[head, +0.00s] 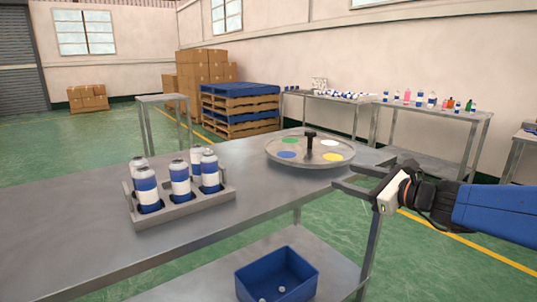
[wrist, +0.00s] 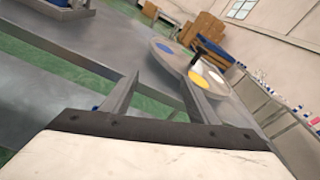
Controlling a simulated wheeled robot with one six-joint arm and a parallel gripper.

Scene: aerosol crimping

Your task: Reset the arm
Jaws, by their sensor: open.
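My gripper (head: 358,182) is at the right in the head view, beside the right end of the metal table (head: 85,230). Its two fingers are apart with nothing between them. The fingers also show in the wrist view (wrist: 160,97), pointing toward the table. A round grey turntable (head: 318,142) with a dark central post and green, blue, yellow and white spots stands near the fingertips. No can stands on it. A grey rack (head: 185,207) on the table holds several blue and white aerosol cans (head: 180,180).
A blue bin (head: 277,275) with small pale items sits on the lower shelf. Back tables (head: 440,112) carry bottles and small parts. Pallets (head: 240,110) and cardboard boxes (head: 205,70) stand behind. The table's left part is bare.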

